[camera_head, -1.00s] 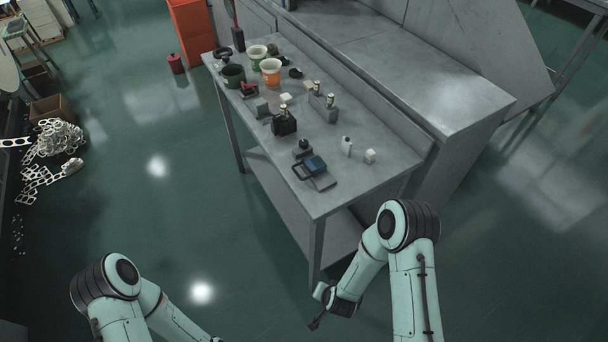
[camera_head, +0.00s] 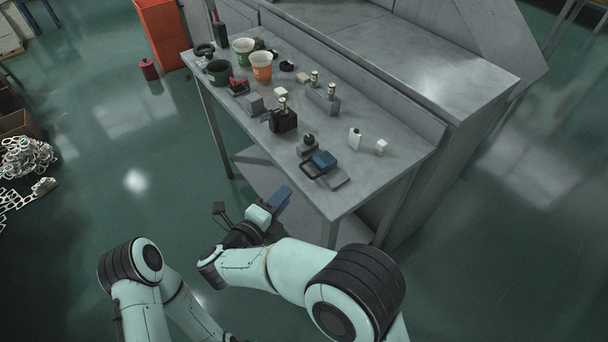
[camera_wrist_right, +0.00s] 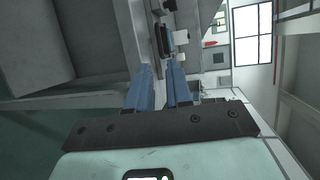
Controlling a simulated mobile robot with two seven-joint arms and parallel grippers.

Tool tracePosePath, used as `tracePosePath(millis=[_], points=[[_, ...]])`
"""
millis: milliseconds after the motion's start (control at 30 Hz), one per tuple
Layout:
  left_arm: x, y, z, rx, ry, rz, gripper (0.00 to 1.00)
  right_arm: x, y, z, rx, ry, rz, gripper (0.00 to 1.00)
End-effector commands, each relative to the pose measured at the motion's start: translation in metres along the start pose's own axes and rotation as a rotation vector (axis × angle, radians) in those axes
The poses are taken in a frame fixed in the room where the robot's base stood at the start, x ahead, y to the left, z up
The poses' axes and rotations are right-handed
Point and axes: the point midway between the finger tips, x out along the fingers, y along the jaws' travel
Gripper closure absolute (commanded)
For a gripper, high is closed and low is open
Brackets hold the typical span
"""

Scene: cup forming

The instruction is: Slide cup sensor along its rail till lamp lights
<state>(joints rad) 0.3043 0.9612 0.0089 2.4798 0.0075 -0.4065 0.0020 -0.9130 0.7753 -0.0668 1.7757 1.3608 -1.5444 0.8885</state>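No part is clearly recognisable as the sensor, its rail or a lamp in the head view. Small devices on the grey table include a black block with a brass-topped post (camera_head: 284,119), a grey block with two similar posts (camera_head: 323,97), and a blue block (camera_head: 324,160) beside a dark handle on a grey plate. My right gripper (camera_head: 282,198) is off the table's near left edge, apart from everything. In the right wrist view its two blue fingers (camera_wrist_right: 161,78) stand apart with nothing between them. My left gripper is out of view below the frame.
An orange-and-white cup (camera_head: 262,67), a green-and-white cup (camera_head: 244,50) and a dark green cup (camera_head: 219,71) stand at the table's far end.

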Motion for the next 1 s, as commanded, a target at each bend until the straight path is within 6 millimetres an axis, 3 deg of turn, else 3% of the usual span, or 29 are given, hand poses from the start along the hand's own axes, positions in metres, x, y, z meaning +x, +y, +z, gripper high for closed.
tracePosePath(millis=[200, 500, 900, 933, 1000], points=[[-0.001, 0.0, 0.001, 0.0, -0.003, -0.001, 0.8, 0.05, 0.0, -0.001, -0.002, 0.004, -0.001, 0.8], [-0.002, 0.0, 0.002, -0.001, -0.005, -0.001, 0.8, 0.095, 0.001, 0.0, -0.004, 0.0, 0.0, 0.8], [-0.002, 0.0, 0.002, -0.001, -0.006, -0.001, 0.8, 0.103, 0.001, 0.001, -0.004, -0.002, 0.0, 0.8], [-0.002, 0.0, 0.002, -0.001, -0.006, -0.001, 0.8, 0.103, 0.001, 0.001, -0.004, -0.002, 0.001, 0.83], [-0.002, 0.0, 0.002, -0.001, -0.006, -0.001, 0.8, 0.103, 0.001, 0.001, -0.004, -0.002, 0.0, 1.0]])
